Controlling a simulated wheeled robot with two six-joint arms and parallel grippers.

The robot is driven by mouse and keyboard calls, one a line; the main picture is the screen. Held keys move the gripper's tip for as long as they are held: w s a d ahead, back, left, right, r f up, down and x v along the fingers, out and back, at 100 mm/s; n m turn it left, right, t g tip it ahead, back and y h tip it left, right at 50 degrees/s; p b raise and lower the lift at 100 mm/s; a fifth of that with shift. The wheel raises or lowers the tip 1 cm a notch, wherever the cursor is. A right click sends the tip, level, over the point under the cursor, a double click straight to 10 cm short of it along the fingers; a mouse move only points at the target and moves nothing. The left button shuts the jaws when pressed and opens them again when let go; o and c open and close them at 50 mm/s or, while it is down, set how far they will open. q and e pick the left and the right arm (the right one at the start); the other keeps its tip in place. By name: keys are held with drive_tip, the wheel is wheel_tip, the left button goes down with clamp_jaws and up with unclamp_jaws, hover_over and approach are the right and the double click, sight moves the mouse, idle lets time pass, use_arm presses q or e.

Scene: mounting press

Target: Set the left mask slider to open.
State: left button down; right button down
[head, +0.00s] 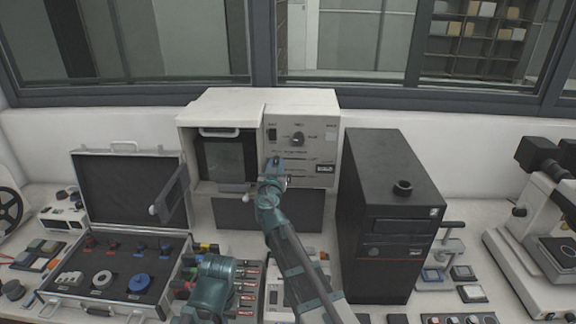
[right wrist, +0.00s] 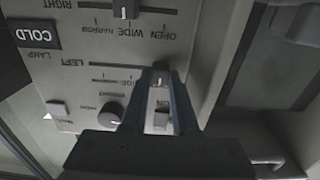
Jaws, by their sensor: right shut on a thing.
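The mounting press (head: 330,130) stands at the back, with its control panel facing me. My right gripper (head: 276,168) is at the lower left of the panel and covers part of it. In the right wrist view, where the panel appears upside down, the gripper (right wrist: 163,78) is shut on the left mask slider (right wrist: 161,73). The slider is at the right end of its track, to the right of the WIDE mark. The OPEN label there is hidden by the fingers. The right mask slider (right wrist: 126,10) is at about WIDE. My left gripper is not in view.
A round dial (head: 298,138) is above the sliders. The press door (head: 171,196) hangs open on the left. A tall black box (head: 390,200) is close on the right. An open case (head: 120,255) lies front left. In the right wrist view, buttons and a small knob (right wrist: 110,113) are near the fingers.

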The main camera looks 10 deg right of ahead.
drive_tip(key=shift+a, duration=0.2)
drive_tip(key=c, duration=0.7)
unclamp_jaws()
drive_tip(key=shift+a, duration=0.1)
drive_tip(key=shift+d, duration=0.2)
